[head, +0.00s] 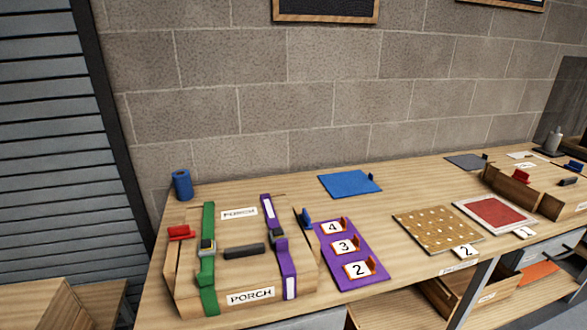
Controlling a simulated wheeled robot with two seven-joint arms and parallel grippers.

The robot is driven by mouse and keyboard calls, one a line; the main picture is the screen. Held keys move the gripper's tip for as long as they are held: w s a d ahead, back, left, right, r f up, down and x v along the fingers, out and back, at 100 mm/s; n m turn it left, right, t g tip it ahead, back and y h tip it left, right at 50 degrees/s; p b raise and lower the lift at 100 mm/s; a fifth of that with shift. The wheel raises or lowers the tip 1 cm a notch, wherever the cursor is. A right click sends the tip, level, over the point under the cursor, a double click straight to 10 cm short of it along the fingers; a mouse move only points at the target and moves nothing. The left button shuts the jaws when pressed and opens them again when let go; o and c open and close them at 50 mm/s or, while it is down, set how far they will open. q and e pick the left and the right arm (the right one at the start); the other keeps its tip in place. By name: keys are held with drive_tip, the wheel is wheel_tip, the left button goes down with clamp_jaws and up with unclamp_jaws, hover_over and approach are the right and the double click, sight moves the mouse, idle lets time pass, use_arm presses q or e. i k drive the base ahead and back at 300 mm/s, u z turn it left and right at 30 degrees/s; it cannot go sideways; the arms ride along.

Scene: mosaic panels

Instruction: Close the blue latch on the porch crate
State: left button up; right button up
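The porch crate (232,274) stands on the left part of the wooden bench, with "PORCH" labels on its lid and front. A green strap (207,265) and a purple strap (287,262) run over it. The blue latch (305,218) is at the crate's right side, sticking up and out at a tilt. A red latch (181,232) sticks out at the left side. A dark handle (244,251) lies across the lid's middle. Neither of my grippers is in view.
Right of the crate lies a purple board (349,258) with numbered tags. A blue mat (349,184) and blue cylinder (182,184) are behind. A dotted board (437,230), a red panel (496,213) and another crate (525,192) are farther right.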

sight(306, 219)
drive_tip(key=z, duration=0.85)
drive_tip(key=k, duration=0.8)
drive_tip(key=u, duration=0.4)
